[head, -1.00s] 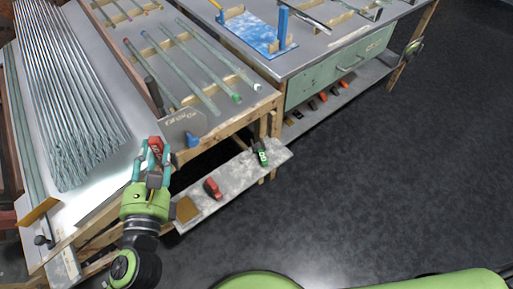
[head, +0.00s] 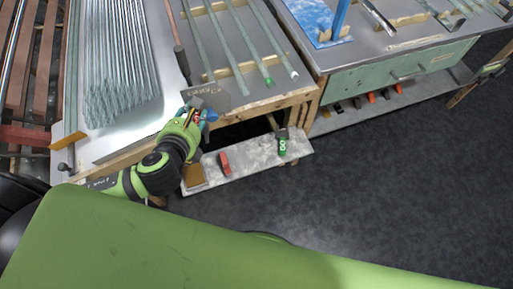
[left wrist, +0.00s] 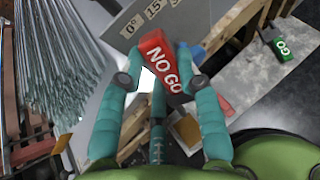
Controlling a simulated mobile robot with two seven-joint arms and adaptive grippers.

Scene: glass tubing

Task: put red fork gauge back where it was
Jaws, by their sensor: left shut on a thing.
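The red fork gauge (left wrist: 160,58), marked NO GO, is held between the teal fingers of my left gripper (left wrist: 158,72). In the head view my left gripper (head: 190,120) is at the front edge of the left bench, beside a grey angle plate and above the low shelf; the gauge is mostly hidden there. A green GO gauge (head: 282,144) lies on the low grey shelf (head: 252,158) and also shows in the left wrist view (left wrist: 284,46). Another red piece (head: 224,163) lies on that shelf. My right gripper is not in view.
The grey angle plate (left wrist: 165,18) and a blue object (head: 209,114) are close to the gripper. Glass tubes (head: 115,60) lie on the bench. A brown block (head: 194,177) is at the shelf's left end. Bare shelf lies between the red piece and the green gauge.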

